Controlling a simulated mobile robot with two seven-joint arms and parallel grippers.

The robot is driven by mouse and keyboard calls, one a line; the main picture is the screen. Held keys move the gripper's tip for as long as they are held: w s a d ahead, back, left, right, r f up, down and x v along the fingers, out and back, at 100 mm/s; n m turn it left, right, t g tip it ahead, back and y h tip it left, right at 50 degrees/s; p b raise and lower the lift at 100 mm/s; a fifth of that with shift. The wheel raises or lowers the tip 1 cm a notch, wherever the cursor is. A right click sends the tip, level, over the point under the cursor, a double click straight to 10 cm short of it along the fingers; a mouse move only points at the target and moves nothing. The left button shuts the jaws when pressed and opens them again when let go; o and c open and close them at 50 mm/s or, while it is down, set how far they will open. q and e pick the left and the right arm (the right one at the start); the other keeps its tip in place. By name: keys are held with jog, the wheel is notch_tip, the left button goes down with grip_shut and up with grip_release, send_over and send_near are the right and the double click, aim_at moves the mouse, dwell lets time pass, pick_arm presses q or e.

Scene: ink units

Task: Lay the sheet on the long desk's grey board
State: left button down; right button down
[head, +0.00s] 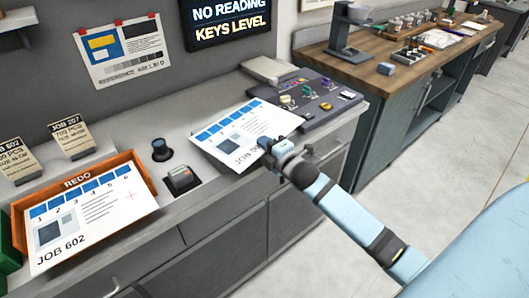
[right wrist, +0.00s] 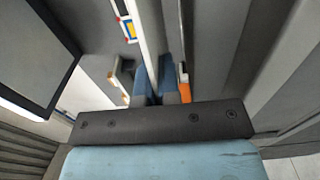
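A white sheet (head: 235,133) with a row of blue squares and a partly hidden "JOB" number is over the right part of the long desk (head: 205,85). My right gripper (head: 277,152) is shut on its near right corner. In the right wrist view the sheet (right wrist: 148,40) shows nearly edge-on as a pale strip between the fingertips (right wrist: 156,88). I cannot tell whether the sheet touches the desk, and it hides what lies beneath. No grey board can be made out for certain. My left gripper is not in view.
An orange REDO tray (head: 152,178) holds a JOB 602 sheet (head: 92,215). A black knob (head: 161,150) and small dark device (head: 181,180) stand left of the held sheet. A dark control panel (head: 318,112) lies right. A wooden-topped bench (head: 385,85) stands beyond.

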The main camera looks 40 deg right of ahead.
jog(key=shift+f, duration=1.6)
jog(key=shift+f, duration=0.1)
jog(key=shift+f, duration=0.1)
jog(key=c, duration=1.3)
grip_release()
jog(key=shift+c, duration=0.2)
